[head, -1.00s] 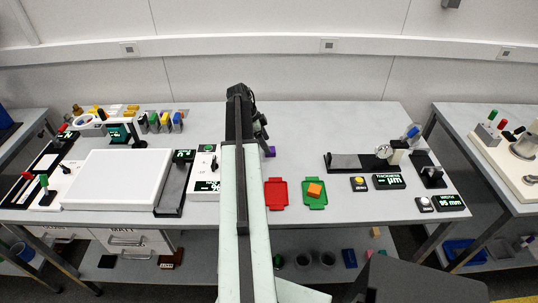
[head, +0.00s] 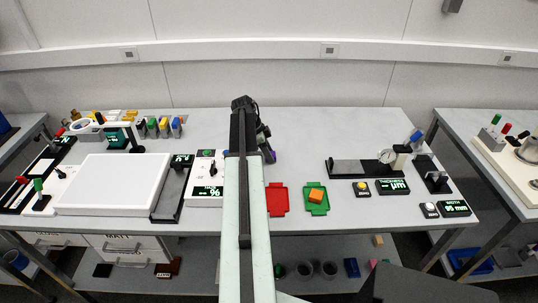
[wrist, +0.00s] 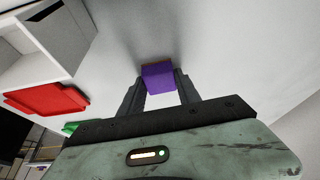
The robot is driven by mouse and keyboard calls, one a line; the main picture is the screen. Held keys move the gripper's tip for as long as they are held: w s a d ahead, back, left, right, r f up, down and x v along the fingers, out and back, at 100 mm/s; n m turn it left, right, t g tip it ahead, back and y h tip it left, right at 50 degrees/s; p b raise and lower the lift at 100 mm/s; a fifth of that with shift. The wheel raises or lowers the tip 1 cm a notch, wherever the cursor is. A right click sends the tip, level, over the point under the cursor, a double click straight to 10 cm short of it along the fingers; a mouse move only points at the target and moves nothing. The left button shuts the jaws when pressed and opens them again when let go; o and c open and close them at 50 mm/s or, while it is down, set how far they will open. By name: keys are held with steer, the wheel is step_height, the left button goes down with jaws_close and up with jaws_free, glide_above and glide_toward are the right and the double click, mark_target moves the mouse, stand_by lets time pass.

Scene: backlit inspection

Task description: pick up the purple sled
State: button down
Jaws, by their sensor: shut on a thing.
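The purple sled (wrist: 158,77) is a small purple block between the two dark fingertips in the wrist view. My gripper (wrist: 159,88) is shut on it, with a finger on each side. An orange-brown edge shows along its far side. In the head view, a small part of the purple sled (head: 271,156) shows by my gripper (head: 266,146), behind the red tray; my arm hides much of this area. I cannot tell for sure whether the sled is clear of the tabletop.
A black gauge stand (head: 355,169) is at right, a white panel (head: 112,184) at left. The back middle of the table is clear.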

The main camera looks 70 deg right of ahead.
mark_target(274, 154)
step_height(274, 154, up, 4)
steer(key=p, duration=0.4)
steer(key=shift+r, duration=0.1)
steer(key=s+a, duration=0.2)
steer(key=a, duration=0.2)
steer(key=s+a, duration=0.3)
steer(key=a, duration=0.2)
steer(key=s+a+r, duration=0.1)
steer(key=s+a, duration=0.2)
steer(key=a, duration=0.1)
steer(key=shift+s+a+p, duration=0.2)
steer(key=shift+a+p, duration=0.2)
